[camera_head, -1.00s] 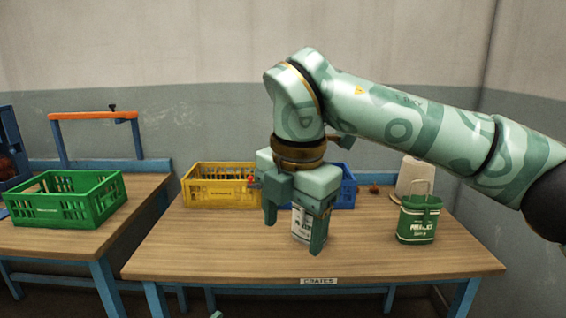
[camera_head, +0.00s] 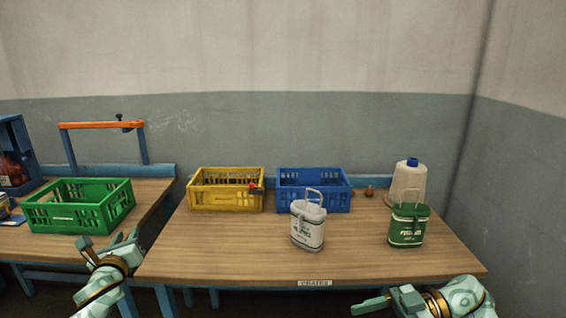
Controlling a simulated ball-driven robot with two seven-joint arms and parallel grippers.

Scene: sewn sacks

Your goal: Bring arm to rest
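My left gripper (camera_head: 108,243) is low at the front left, off the front left corner of the crate table (camera_head: 220,250). Its two fingers are apart and nothing is between them. My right gripper (camera_head: 387,299) is low at the front right, at the table's front edge. It is seen from an angle that does not show clearly how its fingers stand, and I see nothing held. A white sewn sack (camera_head: 307,228) with a handle stands upright on the table, clear of both grippers. A green sewn sack (camera_head: 407,228) stands upright further right.
A yellow crate (camera_head: 226,198) and a blue crate (camera_head: 313,198) stand at the back of the table. A white bottle (camera_head: 405,186) with a blue cap stands behind the green sack. A green crate (camera_head: 78,214) is on the left table. The table's front middle is clear.

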